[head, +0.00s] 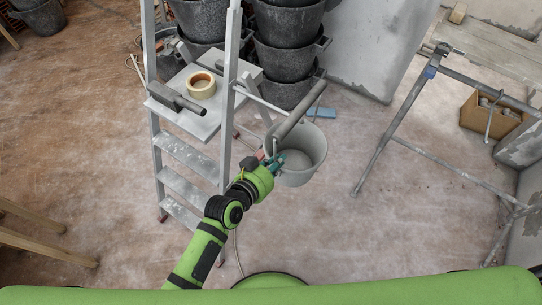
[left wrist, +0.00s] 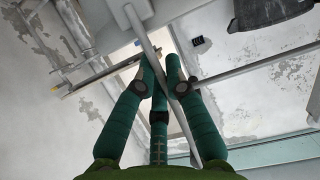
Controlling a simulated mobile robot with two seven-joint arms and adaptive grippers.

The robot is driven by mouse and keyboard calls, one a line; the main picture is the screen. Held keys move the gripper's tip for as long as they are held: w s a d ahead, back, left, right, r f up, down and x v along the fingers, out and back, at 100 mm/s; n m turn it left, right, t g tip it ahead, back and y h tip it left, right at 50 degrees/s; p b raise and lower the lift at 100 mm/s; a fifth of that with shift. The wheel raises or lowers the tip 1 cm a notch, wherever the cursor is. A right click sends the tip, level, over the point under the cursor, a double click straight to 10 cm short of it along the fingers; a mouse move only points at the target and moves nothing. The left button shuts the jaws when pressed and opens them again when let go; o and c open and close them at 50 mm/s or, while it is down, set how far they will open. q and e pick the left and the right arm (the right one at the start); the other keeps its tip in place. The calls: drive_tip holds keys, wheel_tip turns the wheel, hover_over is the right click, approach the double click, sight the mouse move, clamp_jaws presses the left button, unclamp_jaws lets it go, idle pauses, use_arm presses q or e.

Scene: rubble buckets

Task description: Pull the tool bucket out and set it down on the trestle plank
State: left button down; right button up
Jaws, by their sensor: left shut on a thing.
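The tool bucket (head: 305,167) is a light grey pail right of the stepladder in the head view. A thick grey bar (head: 302,108) slants up across its far rim. My left gripper (head: 277,161) is shut at the bucket's near left rim; whether it pinches the rim or a handle is hard to tell. In the left wrist view the fingers (left wrist: 162,82) close around a thin pale bar (left wrist: 148,50). Whether the bucket touches the floor is unclear. The trestle plank (head: 490,48) lies at the upper right, on a metal trestle (head: 398,124). My right gripper is out of view.
Stacked dark buckets (head: 289,58) stand behind. A cardboard box (head: 484,120) sits beneath the trestle. Floor between bucket and trestle is mostly clear.

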sight(289, 169)
use_arm(q)
drive_tip(key=shift+s+d+r+p, duration=0.1)
drive_tip(key=shift+s+d+p, duration=0.15)
drive_tip(key=shift+s+d, duration=0.45)
drive_tip(key=shift+s+d+p, duration=0.2)
drive_tip(key=shift+s+d, duration=0.2)
drive_tip(key=shift+d, duration=0.5)
